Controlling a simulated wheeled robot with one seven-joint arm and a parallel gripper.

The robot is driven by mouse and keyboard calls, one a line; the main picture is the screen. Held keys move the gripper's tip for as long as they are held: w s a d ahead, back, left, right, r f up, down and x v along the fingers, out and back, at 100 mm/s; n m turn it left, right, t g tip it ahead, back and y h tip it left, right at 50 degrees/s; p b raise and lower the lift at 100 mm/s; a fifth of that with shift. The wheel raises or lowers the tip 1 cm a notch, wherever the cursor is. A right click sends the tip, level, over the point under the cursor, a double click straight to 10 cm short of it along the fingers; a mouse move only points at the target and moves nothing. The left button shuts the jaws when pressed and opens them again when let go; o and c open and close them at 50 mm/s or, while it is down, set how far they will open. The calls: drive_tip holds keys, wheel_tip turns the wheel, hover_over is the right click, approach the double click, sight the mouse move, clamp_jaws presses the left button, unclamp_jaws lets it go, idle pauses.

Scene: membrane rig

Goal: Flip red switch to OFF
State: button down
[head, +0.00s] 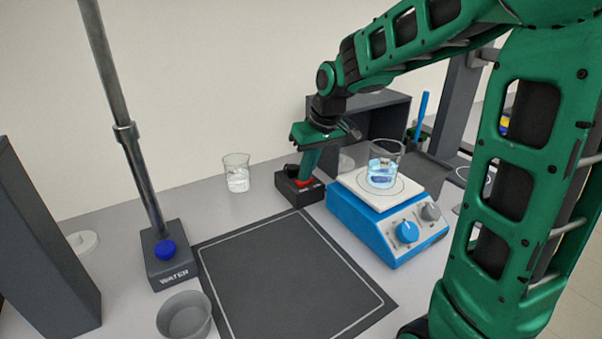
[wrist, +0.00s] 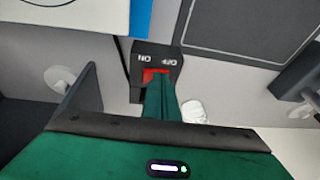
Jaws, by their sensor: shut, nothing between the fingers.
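The red switch (head: 306,182) sits on a small dark box (head: 298,195) to the left of the blue hotplate. In the wrist view the red switch (wrist: 153,73) shows just past my fingertips, and the box (wrist: 154,50) bears the labels ON at left and OFF at right. My gripper (head: 305,175) is shut and empty, pointing down at the switch; its green fingers (wrist: 163,88) cover part of it. The tips are at or very near the switch; I cannot tell whether they touch. Which way the switch is tipped is not clear.
A blue hotplate (head: 385,232) carries a beaker of blue liquid (head: 384,172) close to the right. Another beaker (head: 237,178) stands left of the switch box. A dark mat (head: 280,275) lies in front, clear. A WATER stand (head: 168,265) and a grey bowl (head: 184,316) are at left.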

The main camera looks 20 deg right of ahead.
drive_tip(key=shift+d, duration=0.15)
drive_tip(key=shift+r, duration=0.3)
wheel_tip(320, 180, up, 4)
drive_tip(key=shift+r, duration=0.1)
drive_tip(key=s+a+r, duration=0.1)
drive_tip(key=s+r, duration=0.2)
drive_tip(key=r, duration=0.5)
drive_tip(key=shift+a+r, duration=0.25)
drive_tip(key=shift+a, duration=0.05)
